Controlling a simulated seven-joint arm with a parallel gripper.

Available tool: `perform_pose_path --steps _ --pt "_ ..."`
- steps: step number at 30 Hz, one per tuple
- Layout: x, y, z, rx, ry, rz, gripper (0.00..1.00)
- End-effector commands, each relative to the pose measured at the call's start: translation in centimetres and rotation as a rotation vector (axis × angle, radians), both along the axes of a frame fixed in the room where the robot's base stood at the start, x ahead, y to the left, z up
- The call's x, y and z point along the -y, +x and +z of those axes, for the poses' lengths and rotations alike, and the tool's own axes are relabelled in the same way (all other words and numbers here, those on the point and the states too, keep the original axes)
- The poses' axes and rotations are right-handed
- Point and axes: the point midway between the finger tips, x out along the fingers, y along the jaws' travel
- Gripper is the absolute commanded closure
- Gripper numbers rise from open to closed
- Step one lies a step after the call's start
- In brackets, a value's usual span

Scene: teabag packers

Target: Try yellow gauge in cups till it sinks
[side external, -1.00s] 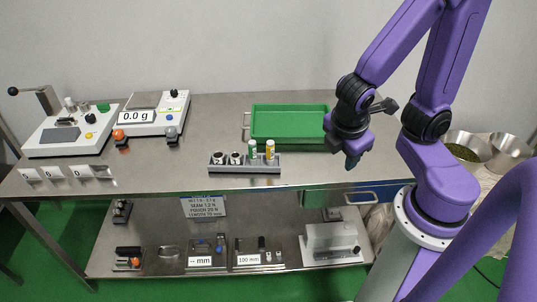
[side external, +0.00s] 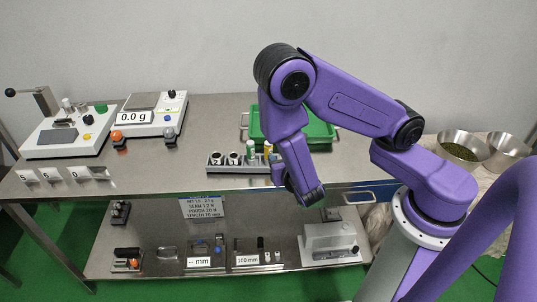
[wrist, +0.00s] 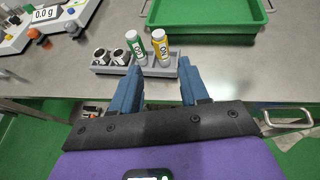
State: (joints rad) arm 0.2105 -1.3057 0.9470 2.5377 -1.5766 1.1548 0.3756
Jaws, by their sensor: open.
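The yellow gauge (wrist: 161,46) is a yellow and white cylinder with dark lettering, upright at the right end of a grey rack (side external: 229,168). In the side view the yellow gauge (side external: 267,148) shows just left of my arm. A green gauge (wrist: 136,47) stands to its left, and it also shows in the side view (side external: 251,149). Two cups (wrist: 109,57) with dark openings sit in the rack's left half, marked 2 and 1 in the side view. My gripper (wrist: 158,77) is open and empty, its blue fingers pointing toward the rack, on the near side of the gauges and apart from them.
A green tray (wrist: 258,31) lies behind and right of the rack, partly hidden by my arm in the side view. A scale (side external: 135,117) reading 0.0 g and a lever device (side external: 67,133) stand at left.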

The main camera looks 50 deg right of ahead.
Motion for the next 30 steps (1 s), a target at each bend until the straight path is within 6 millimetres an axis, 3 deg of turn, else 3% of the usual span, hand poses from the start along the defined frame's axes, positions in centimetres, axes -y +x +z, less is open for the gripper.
perform_pose_path --steps 5,18,30 --pt "1.2 1.5 -0.9 -0.003 -0.004 -0.001 0.55" --pt "5.4 7.5 -4.0 -0.001 -0.001 -0.001 0.55" --pt "7.1 10.0 -5.5 -0.002 -0.002 0.001 0.55"
